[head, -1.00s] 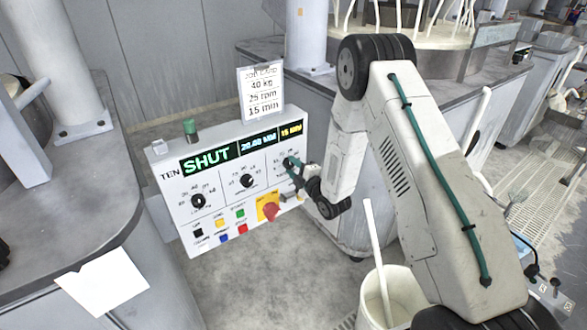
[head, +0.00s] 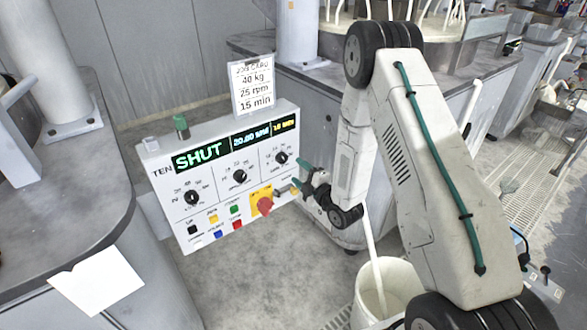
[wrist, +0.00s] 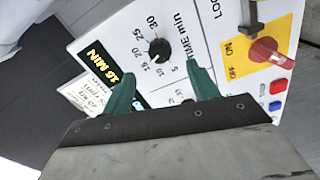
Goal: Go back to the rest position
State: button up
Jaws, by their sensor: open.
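My gripper (head: 304,178) is open and empty in front of the right end of the white control panel (head: 160,170). It is apart from the time knob (head: 281,158), which shows clear of it to the upper left. In the wrist view the two green fingers (wrist: 160,84) stand apart with nothing between them. The time knob (wrist: 159,50) lies beyond their tips. My arm bends down to the gripper from the right.
The panel carries other knobs, coloured buttons and a red switch (head: 264,206) on a yellow plate. A job card (head: 252,88) stands above it. A white bucket (head: 404,281) is below my arm. A grey bench (head: 75,175) is at left. Bare floor lies below the panel.

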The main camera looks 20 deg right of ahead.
jog(key=shift+s, duration=0.25)
jog(key=s+d+f+m+g+h, duration=0.25)
jog(key=s+f+m+g, duration=0.2)
jog(key=f+g, duration=0.4)
jog(key=s+d+r+m+g+h, duration=0.3)
jog(key=s+m, duration=0.2)
jog(key=s+a+r+m+g, duration=0.2)
jog(key=s+r+m, duration=0.2)
jog(key=s+r, duration=1.1)
jog(key=s+a+r+m+g, duration=0.2)
jog(key=s+r+m, duration=0.3)
jog(key=s+r, duration=1.1)
notch_tip(320, 180, up, 4)
jog(key=shift+s+a+r, duration=0.2)
jog(key=shift+a, duration=0.25)
